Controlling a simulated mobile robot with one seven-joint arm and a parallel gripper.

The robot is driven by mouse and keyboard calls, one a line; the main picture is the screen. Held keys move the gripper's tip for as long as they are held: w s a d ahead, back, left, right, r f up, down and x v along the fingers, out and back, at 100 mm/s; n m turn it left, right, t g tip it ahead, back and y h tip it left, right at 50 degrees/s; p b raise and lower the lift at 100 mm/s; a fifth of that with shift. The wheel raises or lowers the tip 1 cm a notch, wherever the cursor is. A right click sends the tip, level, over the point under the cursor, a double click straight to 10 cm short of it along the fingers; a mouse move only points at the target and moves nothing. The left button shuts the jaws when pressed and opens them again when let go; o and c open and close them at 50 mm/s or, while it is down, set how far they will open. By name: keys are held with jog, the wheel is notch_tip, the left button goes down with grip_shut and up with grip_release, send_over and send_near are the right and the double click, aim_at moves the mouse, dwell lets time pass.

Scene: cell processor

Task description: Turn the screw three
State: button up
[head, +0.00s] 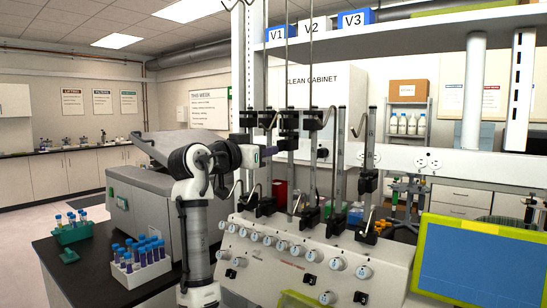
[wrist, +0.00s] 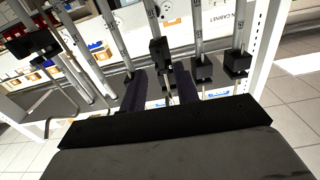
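The cell processor (head: 290,262) is a white machine with a row of white knobs on its sloped front. Vertical metal rods rise from it and carry black clamp blocks (head: 290,121). I cannot tell which screw is number three. My gripper (head: 277,151) reaches in from the left among the rods, at about the height just below the upper clamps. In the wrist view its two dark fingers (wrist: 160,82) stand apart, with a black clamp block (wrist: 161,52) on a rod beyond and between their tips. I cannot tell whether they touch it. No screw head shows clearly.
Other rods and clamp blocks (wrist: 203,71) stand close on both sides. Boxes V1, V2 and V3 (head: 356,18) sit on the shelf above. Racks of blue-capped tubes (head: 142,266) stand on the black bench at left. A yellow-green framed screen (head: 485,262) is at right.

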jog(key=b+v, duration=0.2)
jog(key=v, duration=0.6)
